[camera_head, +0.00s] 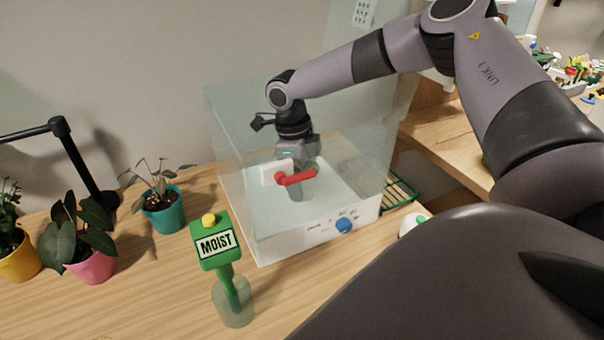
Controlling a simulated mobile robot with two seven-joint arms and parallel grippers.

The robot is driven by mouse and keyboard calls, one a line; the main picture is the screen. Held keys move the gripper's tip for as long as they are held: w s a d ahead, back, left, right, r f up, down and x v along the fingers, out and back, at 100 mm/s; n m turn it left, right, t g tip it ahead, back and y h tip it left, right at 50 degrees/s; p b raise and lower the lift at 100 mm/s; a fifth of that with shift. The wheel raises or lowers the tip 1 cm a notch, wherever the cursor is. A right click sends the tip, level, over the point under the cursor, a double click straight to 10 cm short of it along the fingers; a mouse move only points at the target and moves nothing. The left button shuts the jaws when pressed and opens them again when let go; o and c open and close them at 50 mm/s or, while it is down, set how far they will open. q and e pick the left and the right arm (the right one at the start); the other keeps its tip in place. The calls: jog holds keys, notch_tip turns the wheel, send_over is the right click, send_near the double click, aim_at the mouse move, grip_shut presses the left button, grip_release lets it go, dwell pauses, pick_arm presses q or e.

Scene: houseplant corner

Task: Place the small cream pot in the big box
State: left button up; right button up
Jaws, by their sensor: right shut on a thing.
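The big box (232,175) is clear-walled with a white base and a blue dial, and stands on the wooden table. My right gripper (296,190) points down there and appears shut on the red handle; the exact contact is small and hard to see. A pale rounded thing with a green top, apparently the small cream pot (410,226), stands right of the box, partly hidden by my arm. My left gripper is out of view.
Teal (163,217), pink (93,267) and yellow (20,262) potted plants and a black lamp (78,160) are at left. A green rack (400,190) lies right of the box.

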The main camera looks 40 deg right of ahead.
jog(key=shift+f, duration=2.15)
jog(key=shift+f, duration=0.15)
jog(key=o, duration=1)
jog(key=shift+c, duration=0.2)
jog(key=r, duration=0.4)
jog(key=w+r, duration=0.1)
jog(key=r, duration=0.7)
jog(key=shift+w+a+r, duration=0.1)
jog(key=shift+w+a, duration=0.15)
jog(key=shift+a, duration=0.15)
